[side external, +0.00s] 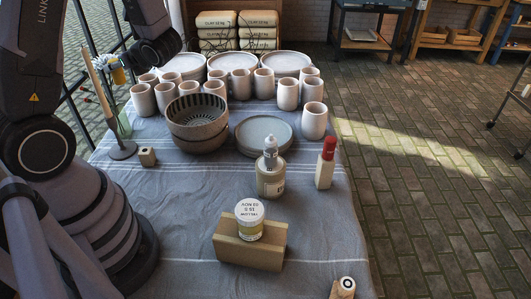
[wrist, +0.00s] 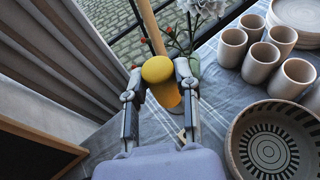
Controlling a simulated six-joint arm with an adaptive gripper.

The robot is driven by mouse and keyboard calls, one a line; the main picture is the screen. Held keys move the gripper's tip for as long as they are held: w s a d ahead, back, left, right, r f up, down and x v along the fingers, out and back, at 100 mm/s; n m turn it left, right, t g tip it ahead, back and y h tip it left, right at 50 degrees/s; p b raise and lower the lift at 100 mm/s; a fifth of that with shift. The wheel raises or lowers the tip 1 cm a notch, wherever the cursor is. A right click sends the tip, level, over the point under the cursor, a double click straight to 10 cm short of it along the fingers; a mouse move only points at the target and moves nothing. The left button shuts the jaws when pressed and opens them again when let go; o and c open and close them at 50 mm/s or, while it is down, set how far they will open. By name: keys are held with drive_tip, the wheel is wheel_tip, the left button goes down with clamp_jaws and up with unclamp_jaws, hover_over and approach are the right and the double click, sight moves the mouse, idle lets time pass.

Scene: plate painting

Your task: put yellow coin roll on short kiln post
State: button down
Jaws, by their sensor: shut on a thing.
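My gripper (wrist: 160,88) is shut on the yellow coin roll (wrist: 158,70) and holds it by its sides, its round end facing the wrist camera. In the side external view my gripper (side external: 117,68) is raised at the upper left, beside an upright wooden dowel on a dark stand; the roll (side external: 118,76) shows small there. A small beige block (side external: 147,157) with a dark hole, seemingly the short kiln post, stands on the cloth below and right of my gripper, with nothing on it. A taller pale post (side external: 325,174) bears a red roll (side external: 329,148).
A striped bowl stack (side external: 197,117), several cups (side external: 288,94) and plates fill the back. A jar (side external: 271,181) carries a small bottle. Flowers (wrist: 203,8) stand near the dowel (wrist: 150,25).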

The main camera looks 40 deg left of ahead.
hover_over(146, 151)
wheel_tip(146, 151, down, 21)
drive_tip(key=shift+f, duration=0.15)
idle(0.4)
drive_tip(key=c, duration=0.8)
unclamp_jaws()
drive_tip(key=shift+f, duration=0.1)
